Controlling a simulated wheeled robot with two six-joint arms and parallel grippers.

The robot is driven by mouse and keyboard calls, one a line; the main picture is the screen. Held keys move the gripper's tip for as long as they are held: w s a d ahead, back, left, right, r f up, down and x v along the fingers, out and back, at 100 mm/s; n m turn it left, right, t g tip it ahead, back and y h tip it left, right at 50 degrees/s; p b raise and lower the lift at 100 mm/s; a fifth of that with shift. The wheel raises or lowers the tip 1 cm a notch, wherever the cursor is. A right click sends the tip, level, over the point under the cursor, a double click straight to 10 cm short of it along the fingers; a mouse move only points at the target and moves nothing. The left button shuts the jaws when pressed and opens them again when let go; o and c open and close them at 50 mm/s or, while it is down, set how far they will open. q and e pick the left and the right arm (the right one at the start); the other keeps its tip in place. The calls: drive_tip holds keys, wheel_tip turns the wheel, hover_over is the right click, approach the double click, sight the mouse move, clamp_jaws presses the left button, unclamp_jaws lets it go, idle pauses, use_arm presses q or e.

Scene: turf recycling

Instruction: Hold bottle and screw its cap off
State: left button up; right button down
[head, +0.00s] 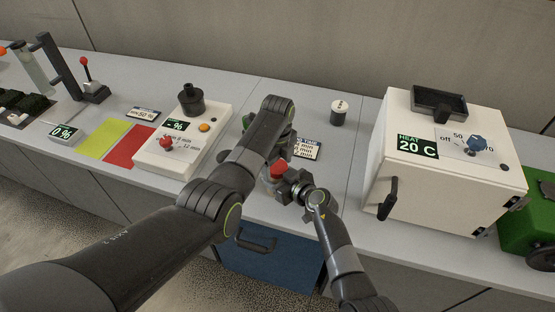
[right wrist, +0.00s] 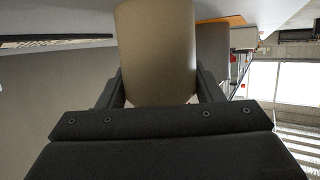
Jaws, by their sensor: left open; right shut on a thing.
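The bottle shows in the right wrist view as a wide beige cylinder (right wrist: 155,50) between the fingers of my right gripper (right wrist: 160,92). In the head view my right gripper (head: 280,184) is shut on the bottle above the front edge of the counter. A red cap (head: 278,168) shows at the top; most of the bottle's body is hidden there. My left arm reaches across from the left and bends down at the wrist. My left gripper (head: 273,157) is open close above the red cap, mostly hidden by its own arm. I cannot tell whether it touches the cap.
A white heater box (head: 408,150) stands on the right and a white control unit (head: 180,145) on the left. Yellow (head: 103,139) and red (head: 128,148) mats lie further left. A small dark-and-white canister (head: 339,113) stands behind. A blue drawer front (head: 265,268) is below.

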use_arm(q)
drive_tip(key=shift+c, duration=0.3)
drive_tip(key=c, duration=1)
drive_tip(key=shift+o, duration=0.2)
drive_tip(key=n, duration=0.6)
drive_tip(key=shift+n, duration=0.3)
drive_tip(key=o, duration=1.1)
drive_tip(key=shift+r, duration=0.15)
